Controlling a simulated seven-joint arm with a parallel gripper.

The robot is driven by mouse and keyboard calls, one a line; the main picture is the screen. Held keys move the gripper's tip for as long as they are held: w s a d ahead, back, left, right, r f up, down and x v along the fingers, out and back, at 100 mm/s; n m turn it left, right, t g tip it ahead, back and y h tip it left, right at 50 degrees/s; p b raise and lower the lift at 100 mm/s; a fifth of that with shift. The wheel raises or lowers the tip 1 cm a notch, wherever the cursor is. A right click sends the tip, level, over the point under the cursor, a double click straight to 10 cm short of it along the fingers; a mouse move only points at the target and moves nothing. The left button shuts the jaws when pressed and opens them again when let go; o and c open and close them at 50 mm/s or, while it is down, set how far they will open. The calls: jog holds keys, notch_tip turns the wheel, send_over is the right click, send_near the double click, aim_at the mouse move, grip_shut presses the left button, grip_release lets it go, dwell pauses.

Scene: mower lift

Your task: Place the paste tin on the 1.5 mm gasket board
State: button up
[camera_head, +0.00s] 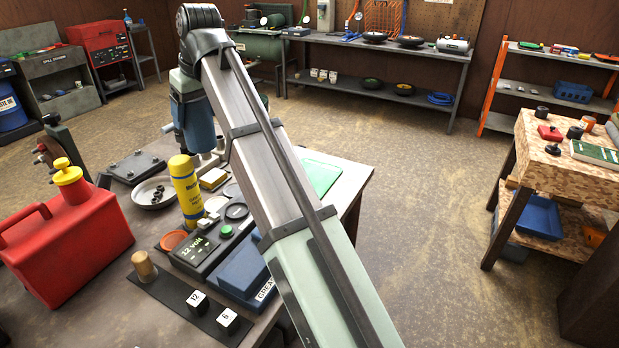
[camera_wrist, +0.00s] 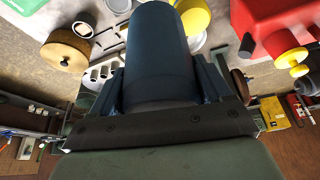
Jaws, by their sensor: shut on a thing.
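My gripper (camera_head: 200,143) points down over the back of the workbench, beyond the yellow can (camera_head: 186,190). In the wrist view a dark blue cylinder (camera_wrist: 160,50) fills the space between the fingers. I take it for the paste tin, held shut in the jaws, but no label shows. Its far end is out of sight. No 1.5 mm marking is readable anywhere. A green sheet (camera_head: 321,177) lies at the bench's back right, partly behind my arm; I cannot tell whether it is the gasket board. The bench under my gripper is partly hidden.
A red fuel can (camera_head: 65,250) with a yellow cap stands at left. A dish (camera_head: 152,193) of small dark parts and a dark bolted plate (camera_head: 135,168) lie near my gripper. A 12 volt box (camera_head: 205,250) and a blue grease box (camera_head: 243,272) crowd the front.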

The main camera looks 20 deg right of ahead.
jog(key=w+d+m+t+h, duration=0.1)
jog(key=w+d+m, duration=0.3)
jog(key=d, duration=1.1)
jog(key=w+d+m+h, duration=0.1)
jog(key=w+d+m, duration=0.2)
jog(key=w+d, duration=0.8)
jog(key=shift+s+d+f, duration=0.6)
jog(key=shift+s+f, duration=0.1)
jog(key=shift+f, duration=2.9)
jog(key=shift+s+d+f, duration=0.6)
jog(key=shift+s+f, duration=0.15)
jog(key=shift+f, duration=2.8)
jog(key=shift+s+d+f, duration=0.6)
jog(key=shift+s+f, duration=0.1)
jog(key=shift+f, duration=2.9)
jog(key=shift+f, duration=0.15)
jog(key=o, duration=1.4)
jog(key=shift+o, duration=0.2)
jog(key=v, duration=1.2)
jog(key=shift+a, duration=0.2)
